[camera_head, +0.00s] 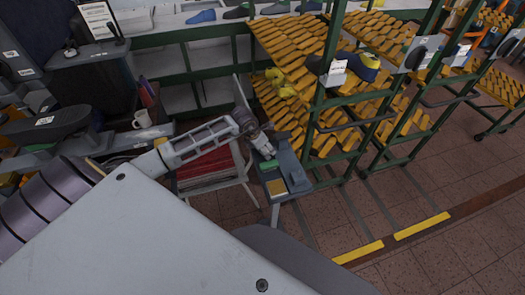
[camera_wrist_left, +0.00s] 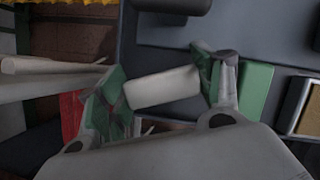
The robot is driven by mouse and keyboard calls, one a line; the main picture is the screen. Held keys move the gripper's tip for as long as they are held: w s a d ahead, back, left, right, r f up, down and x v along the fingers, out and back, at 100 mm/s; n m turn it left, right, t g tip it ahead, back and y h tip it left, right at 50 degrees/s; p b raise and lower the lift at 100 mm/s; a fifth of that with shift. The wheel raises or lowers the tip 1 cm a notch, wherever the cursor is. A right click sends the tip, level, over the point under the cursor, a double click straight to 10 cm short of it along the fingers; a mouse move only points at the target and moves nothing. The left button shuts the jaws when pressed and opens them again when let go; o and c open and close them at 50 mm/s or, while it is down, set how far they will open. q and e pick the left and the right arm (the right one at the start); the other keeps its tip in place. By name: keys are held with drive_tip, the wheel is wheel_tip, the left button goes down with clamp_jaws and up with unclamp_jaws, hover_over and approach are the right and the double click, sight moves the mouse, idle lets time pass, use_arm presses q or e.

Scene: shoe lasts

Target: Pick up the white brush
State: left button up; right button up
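The white brush (camera_wrist_left: 163,88) shows in the left wrist view as a pale block reaching from one fingertip of my left gripper (camera_wrist_left: 160,90) to the other. Both fingertips, with green inner faces, touch its ends, so the gripper looks shut on it. The brush lies over the edge of a grey-blue tray (camera_wrist_left: 275,45). In the head view my left gripper (camera_head: 264,146) is above the tray (camera_head: 297,178); the brush cannot be told apart there. My right gripper is not in view.
A green block (camera_wrist_left: 256,88) and a tan-topped block (camera_wrist_left: 308,108) lie on the tray. A chair with a red seat (camera_head: 207,163) stands left of it. Green racks with yellow slats (camera_head: 285,55) stand behind and right.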

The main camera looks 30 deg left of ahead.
use_arm(q)
drive_tip(key=c, duration=0.3)
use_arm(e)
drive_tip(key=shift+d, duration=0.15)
use_arm(q)
drive_tip(key=shift+r, duration=0.1)
wheel_tip(320, 180, up, 9)
drive_tip(key=shift+f+b, duration=0.15)
drive_tip(key=shift+b, duration=0.4)
drive_tip(key=shift+r, duration=0.55)
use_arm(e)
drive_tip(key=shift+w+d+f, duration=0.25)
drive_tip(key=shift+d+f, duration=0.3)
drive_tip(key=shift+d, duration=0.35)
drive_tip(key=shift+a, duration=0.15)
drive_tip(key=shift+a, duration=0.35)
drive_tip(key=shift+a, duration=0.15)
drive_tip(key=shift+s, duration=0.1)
